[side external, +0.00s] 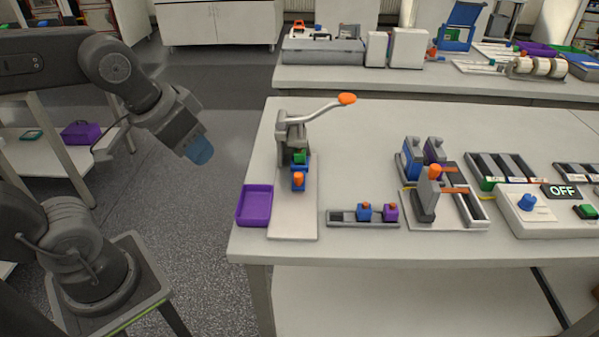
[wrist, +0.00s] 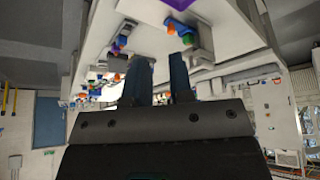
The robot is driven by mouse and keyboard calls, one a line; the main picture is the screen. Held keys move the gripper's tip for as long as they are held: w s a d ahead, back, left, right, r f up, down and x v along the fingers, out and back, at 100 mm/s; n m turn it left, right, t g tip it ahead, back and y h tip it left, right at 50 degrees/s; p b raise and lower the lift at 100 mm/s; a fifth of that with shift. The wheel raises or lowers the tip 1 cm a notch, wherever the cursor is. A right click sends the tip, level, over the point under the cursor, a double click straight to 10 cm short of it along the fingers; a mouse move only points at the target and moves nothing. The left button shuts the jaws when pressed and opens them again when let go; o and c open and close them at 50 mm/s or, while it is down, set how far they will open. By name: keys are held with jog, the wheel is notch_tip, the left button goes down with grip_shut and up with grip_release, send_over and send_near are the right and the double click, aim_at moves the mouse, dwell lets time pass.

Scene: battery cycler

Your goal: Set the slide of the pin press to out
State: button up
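The pin press (side external: 292,130) stands on a pale base plate at the left of the table. Its grey lever rises right to an orange knob (side external: 347,99). Low at its front is the blue slide (side external: 304,168) with an orange knob (side external: 298,179); a green piece (side external: 299,157) sits just behind, under the press head. I cannot tell exactly how far the slide is out. My gripper (side external: 200,152) is left of the table, in the air, well apart from the press. In the wrist view its two blue fingers (wrist: 159,62) stand apart with nothing between them.
A purple tray (side external: 254,205) sits left of the press base. A grey rail with blue and purple blocks (side external: 363,215) lies to the right. Further right stand a fixture with an orange-topped lever (side external: 428,195) and a panel reading OFF (side external: 545,208).

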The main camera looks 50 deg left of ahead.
jog(key=o, duration=0.5)
jog(key=w+n+g, duration=0.2)
jog(key=w, duration=0.9)
jog(key=shift+a+r+n, duration=0.3)
jog(key=shift+r, duration=0.05)
jog(key=n+g, duration=0.3)
send_over(299, 173)
notch_tip(299, 173, down, 8)
notch_tip(299, 173, down, 13)
jog(key=shift+s+r, duration=0.1)
grip_shut()
